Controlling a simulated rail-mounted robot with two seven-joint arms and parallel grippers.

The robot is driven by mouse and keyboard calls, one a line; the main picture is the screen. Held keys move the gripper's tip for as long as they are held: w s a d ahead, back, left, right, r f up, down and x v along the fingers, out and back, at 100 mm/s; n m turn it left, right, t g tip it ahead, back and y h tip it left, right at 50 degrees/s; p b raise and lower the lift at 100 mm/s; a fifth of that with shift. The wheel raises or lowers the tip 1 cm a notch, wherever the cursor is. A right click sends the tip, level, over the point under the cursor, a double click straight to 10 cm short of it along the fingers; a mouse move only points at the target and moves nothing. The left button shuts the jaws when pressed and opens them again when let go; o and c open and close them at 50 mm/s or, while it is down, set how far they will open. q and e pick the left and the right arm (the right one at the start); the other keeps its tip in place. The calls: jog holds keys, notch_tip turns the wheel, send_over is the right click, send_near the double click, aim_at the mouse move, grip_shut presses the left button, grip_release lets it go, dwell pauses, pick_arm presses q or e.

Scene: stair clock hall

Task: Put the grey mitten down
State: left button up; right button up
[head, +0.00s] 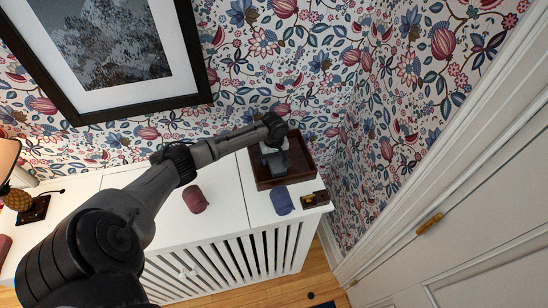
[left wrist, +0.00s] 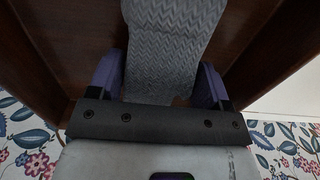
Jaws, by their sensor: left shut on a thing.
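The grey mitten (left wrist: 172,45), with a knitted zigzag pattern, fills the middle of the left wrist view. My left gripper (left wrist: 158,80) is shut on it, one purple finger on each side. In the head view my left gripper (head: 276,162) is over the dark brown wooden tray (head: 303,158) at the right end of the white cabinet top. The tray's brown wood (left wrist: 50,50) lies behind the mitten in the wrist view. I cannot tell whether the mitten touches the tray floor. My right gripper is not in view.
On the white cabinet (head: 230,205) lie a maroon bundle (head: 195,199) left of the tray and a blue bundle (head: 282,201) at its front. A small brown wooden thing (head: 315,199) sits at the front right corner. A lamp (head: 18,190) stands far left. Patterned wallpaper is behind.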

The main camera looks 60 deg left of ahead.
pick_arm(q)
jog(key=shift+f, duration=0.1)
jog(key=o, duration=0.9)
notch_tip(320, 180, up, 12)
jog(key=shift+r+p, duration=0.2)
jog(key=shift+p, duration=0.15)
